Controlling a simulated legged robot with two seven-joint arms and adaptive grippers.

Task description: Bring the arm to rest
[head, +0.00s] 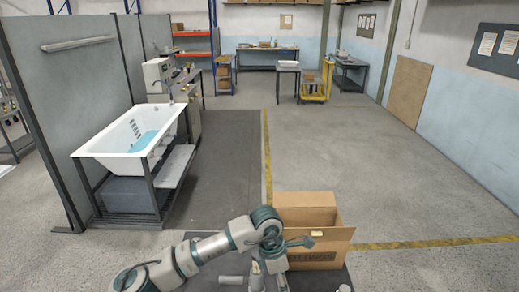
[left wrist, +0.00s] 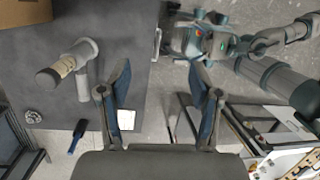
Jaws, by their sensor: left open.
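My left arm (head: 205,250) comes in from the bottom left of the head view and bends at a joint beside the cardboard box (head: 305,262). Its far end points down near the bottom edge, and the fingers are hard to make out there. In the left wrist view my left gripper (left wrist: 160,65) is open, with its two fingers wide apart. Nothing is between them; grey floor and the edge of a dark surface show behind. My right gripper is not in view.
A dark worktop (left wrist: 125,30) carries a grey tool with a tan end (left wrist: 75,70). A blue brush (left wrist: 76,137) shows lower left. A white bathtub (head: 130,140) stands on a dark frame at left, a teal patch inside. Open floor (head: 360,180) lies beyond the box.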

